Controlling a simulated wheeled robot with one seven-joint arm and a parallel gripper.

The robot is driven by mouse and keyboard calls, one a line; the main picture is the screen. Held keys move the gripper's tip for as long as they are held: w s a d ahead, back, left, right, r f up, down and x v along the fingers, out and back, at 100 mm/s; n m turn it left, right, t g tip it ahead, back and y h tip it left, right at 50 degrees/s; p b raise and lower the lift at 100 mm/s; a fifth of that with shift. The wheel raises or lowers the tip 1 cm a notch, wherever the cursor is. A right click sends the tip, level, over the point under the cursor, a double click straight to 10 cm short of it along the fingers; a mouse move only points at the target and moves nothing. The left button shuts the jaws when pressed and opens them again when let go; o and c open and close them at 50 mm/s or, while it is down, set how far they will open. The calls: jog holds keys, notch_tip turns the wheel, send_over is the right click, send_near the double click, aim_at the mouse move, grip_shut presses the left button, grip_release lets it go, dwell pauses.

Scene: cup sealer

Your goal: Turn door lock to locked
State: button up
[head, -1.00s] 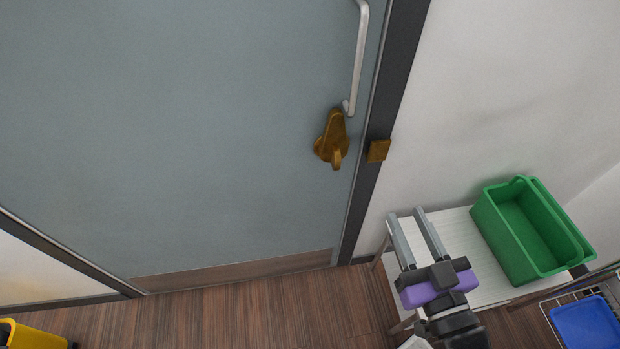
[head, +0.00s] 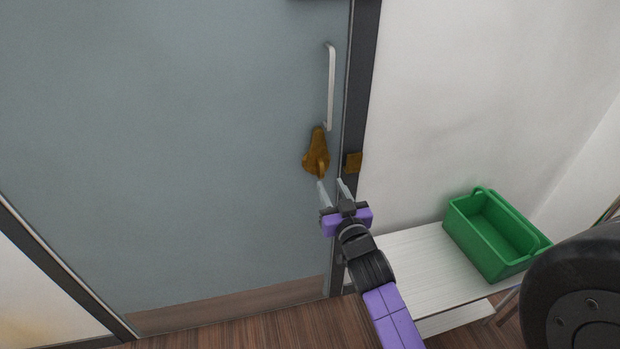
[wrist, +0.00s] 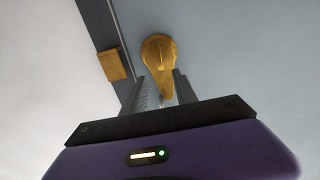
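The brass door lock (head: 315,150) sits on the grey-blue door (head: 180,150), below the silver handle. Its turn knob points down in the head view. A brass strike block (head: 353,162) is on the dark door frame, right of the lock. My gripper (head: 332,183) is open, its two grey fingers reaching up just below the lock. In the wrist view the lock (wrist: 159,55) lies beyond the fingertips, and its knob shows between the two fingers (wrist: 160,85). I cannot tell whether either finger touches it.
A silver pull handle (head: 331,88) stands out from the door above the lock. A white table (head: 425,270) with a green bin (head: 492,235) stands against the wall at the right. Wooden floor (head: 250,325) shows below the door.

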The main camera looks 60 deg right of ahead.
aim_at(323, 170)
jog(key=p+x, duration=0.1)
jog(key=x, duration=0.6)
jog(key=shift+w+d, duration=0.15)
jog(key=shift+w, duration=0.1)
grip_shut()
dwell(1.2)
